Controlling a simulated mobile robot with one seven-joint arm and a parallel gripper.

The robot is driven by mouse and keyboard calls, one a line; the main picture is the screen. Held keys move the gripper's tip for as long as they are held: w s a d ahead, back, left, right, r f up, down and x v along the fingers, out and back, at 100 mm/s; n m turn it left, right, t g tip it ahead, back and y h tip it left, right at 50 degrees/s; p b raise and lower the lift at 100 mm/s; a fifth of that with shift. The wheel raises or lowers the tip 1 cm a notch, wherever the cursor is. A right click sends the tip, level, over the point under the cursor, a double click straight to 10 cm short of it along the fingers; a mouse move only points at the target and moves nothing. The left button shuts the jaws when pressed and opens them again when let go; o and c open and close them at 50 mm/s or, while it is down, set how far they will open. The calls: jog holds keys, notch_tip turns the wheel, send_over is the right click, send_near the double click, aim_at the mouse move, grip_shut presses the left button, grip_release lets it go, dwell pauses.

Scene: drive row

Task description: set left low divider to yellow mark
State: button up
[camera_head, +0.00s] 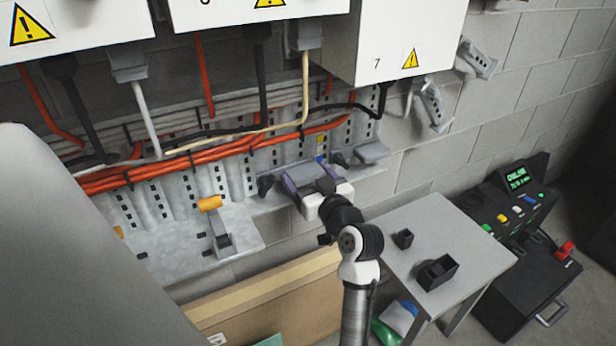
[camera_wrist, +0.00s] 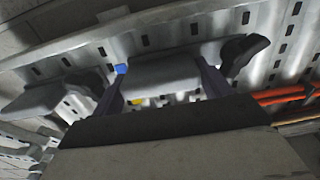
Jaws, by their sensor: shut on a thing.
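My gripper (camera_head: 306,180) reaches up to the perforated metal rail (camera_head: 275,208) under the cabinets, its purple fingers shut on a grey divider block (camera_wrist: 160,76). In the wrist view my gripper (camera_wrist: 163,84) has one finger at each end of that block. A small yellow mark (camera_wrist: 137,101) shows beside the block near the left finger. A small blue mark (camera_wrist: 121,68) is close to the same finger. In the head view the divider is partly hidden by my gripper; whether it is the left low one I cannot tell.
Black knobs (camera_head: 265,186) flank the held block. A second grey block (camera_head: 372,153) is to the right. Orange cables (camera_head: 205,150) run above. A small table (camera_head: 450,235) with black boxes stands below right.

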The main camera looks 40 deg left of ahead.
aim_at(308, 175)
notch_tip(308, 175, up, 7)
jog(key=p, duration=0.3)
jog(key=shift+f, duration=0.15)
jog(key=o, duration=1.3)
jog(key=shift+o, duration=0.4)
jog(key=shift+f, duration=0.1)
jog(key=shift+d, duration=0.1)
jog(key=shift+s+d+f, duration=0.1)
jog(key=shift+s+d, duration=0.05)
jog(key=shift+d, duration=0.2)
jog(key=b+v, duration=0.3)
jog(key=v, duration=1)
jog(key=shift+b, duration=0.3)
